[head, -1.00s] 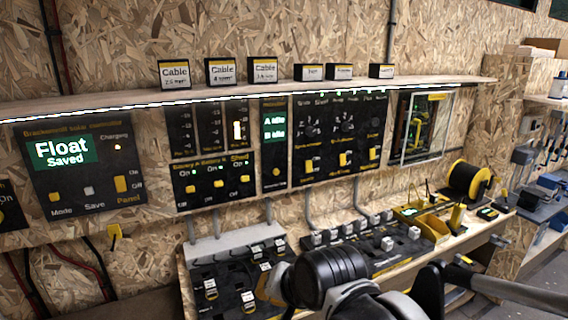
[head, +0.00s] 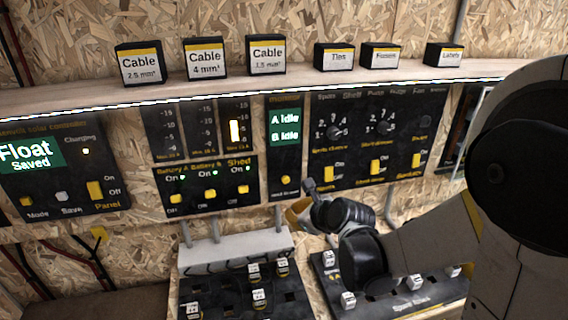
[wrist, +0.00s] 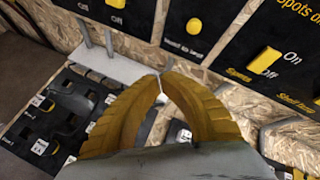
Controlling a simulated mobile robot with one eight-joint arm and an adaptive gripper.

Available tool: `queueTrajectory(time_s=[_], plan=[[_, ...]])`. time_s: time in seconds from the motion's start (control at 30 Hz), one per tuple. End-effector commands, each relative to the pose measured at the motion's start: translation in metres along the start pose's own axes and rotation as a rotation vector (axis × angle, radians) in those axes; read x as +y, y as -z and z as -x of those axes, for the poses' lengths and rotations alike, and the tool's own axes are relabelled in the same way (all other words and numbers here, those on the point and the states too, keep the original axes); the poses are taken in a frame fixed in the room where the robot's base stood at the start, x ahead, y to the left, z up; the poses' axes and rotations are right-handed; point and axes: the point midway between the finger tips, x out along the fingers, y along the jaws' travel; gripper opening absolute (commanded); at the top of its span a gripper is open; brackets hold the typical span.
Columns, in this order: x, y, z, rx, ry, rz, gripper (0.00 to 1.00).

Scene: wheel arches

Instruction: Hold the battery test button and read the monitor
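The battery monitor (head: 285,130) is a narrow black panel whose green screen reads "A Idle" and "B Idle". Its yellow round test button (head: 286,180) sits near the panel's bottom. In the wrist view the button (wrist: 194,25) shows above a label that seems to read "Hold to test". My gripper (head: 298,212) is just below the panel in the head view, apart from the button. In the wrist view its yellow fingers (wrist: 160,80) meet at the tips with nothing between them, below and left of the button.
Battery and shed switches (head: 208,194) lie left of the monitor, and a panel of knobs and yellow switches (head: 375,130) lies right. A shelf (head: 300,83) with labelled boxes runs above. Black trays with sockets (head: 245,296) stand below. My arm covers the right side.

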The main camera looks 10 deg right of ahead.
Motion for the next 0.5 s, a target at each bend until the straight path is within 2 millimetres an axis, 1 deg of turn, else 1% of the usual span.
queueTrajectory(time_s=[0.13,0.5], plan=[[-0.0017,-0.0002,-0.003,-0.008,0.002,-0.054,0.0],[-0.0027,-0.0008,-0.0048,-0.007,0.003,-0.054,0.0]])
